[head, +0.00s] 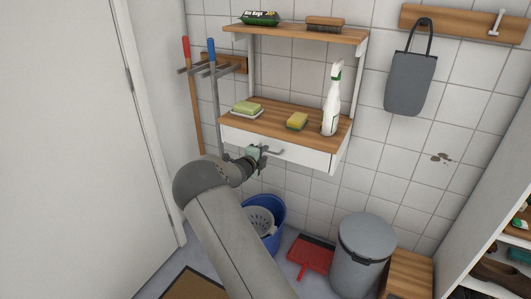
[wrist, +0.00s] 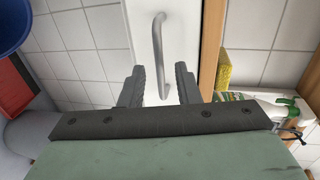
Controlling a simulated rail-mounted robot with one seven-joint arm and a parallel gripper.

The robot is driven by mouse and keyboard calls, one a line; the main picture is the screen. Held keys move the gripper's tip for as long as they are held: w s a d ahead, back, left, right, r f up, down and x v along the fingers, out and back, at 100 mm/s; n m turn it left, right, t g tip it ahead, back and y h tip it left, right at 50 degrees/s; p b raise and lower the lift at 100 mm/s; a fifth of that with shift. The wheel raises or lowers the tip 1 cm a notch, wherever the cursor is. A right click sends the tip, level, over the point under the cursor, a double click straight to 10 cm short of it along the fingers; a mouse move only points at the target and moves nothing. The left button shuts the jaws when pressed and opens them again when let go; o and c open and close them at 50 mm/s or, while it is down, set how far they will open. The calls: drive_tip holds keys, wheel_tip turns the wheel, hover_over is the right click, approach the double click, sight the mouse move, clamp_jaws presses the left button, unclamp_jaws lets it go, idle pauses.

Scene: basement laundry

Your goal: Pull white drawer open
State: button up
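The white drawer (head: 305,156) sits under the lower wooden shelf of the wall unit and looks shut. Its grey bar handle (head: 272,152) is on the front, partly hidden by my gripper (head: 259,157). In the wrist view the handle (wrist: 157,50) stands upright in the picture against the white drawer front (wrist: 186,30). My gripper (wrist: 160,86) is open there, its two dark fingers apart. The handle's lower end shows in the gap between the fingers, with space on both sides. I cannot tell whether the fingertips reach past the bar.
On the lower shelf (head: 270,119) are a soap dish (head: 246,113), a yellow sponge (head: 297,121) and a spray bottle (head: 331,105). Below stand a blue bucket (head: 277,212), a red dustpan (head: 310,257) and a grey bin (head: 362,262). A white door (head: 70,130) is left.

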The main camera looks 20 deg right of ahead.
drive_tip(key=shift+x, duration=1.05)
